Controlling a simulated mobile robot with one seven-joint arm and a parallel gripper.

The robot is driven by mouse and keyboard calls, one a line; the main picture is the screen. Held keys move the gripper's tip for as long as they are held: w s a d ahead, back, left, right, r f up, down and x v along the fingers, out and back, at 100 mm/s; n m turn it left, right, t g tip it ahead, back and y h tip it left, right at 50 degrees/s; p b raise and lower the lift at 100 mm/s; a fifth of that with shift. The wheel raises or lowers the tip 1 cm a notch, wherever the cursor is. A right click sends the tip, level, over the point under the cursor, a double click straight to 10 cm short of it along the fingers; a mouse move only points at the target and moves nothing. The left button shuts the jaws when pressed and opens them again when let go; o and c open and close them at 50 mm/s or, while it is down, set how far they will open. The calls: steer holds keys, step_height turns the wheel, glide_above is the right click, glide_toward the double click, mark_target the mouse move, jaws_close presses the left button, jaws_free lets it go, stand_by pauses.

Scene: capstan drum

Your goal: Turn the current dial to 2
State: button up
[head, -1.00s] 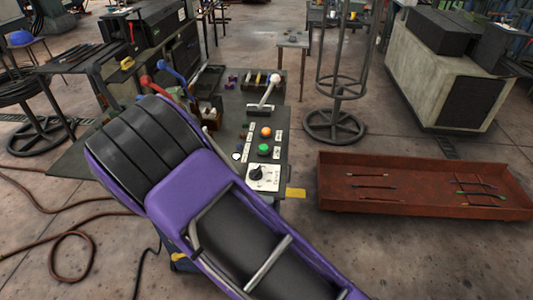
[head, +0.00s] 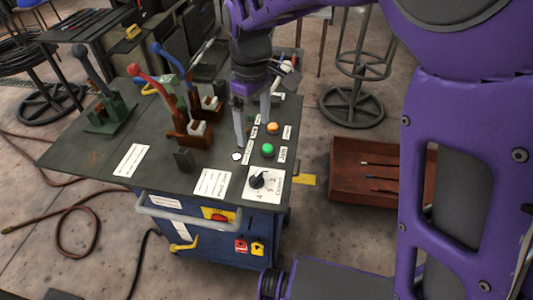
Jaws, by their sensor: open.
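The current dial (head: 257,181) is a black knob on a white plate (head: 277,183) at the front right corner of the console top. Its plate bears small markings that are too small to read surely, so I cannot tell the setting. My gripper (head: 253,125) hangs over the console, behind and slightly left of the dial, fingers pointing down. Its two fingers are spread apart with nothing between them. It does not touch the dial. My purple arm covers the right side of the view and the back of the console.
The console (head: 80,158) carries a green button (head: 267,150), an orange button (head: 273,128) and labels near my fingers. Levers with red (head: 136,70) and blue handles stand to the left. A rust-red tray (head: 350,175) lies on the floor to the right.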

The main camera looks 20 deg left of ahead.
mark_target(256, 176)
step_height(256, 176, down, 17)
steer(key=shift+f+b, duration=0.2)
steer(key=shift+b, duration=0.75)
steer(key=c, duration=1.4)
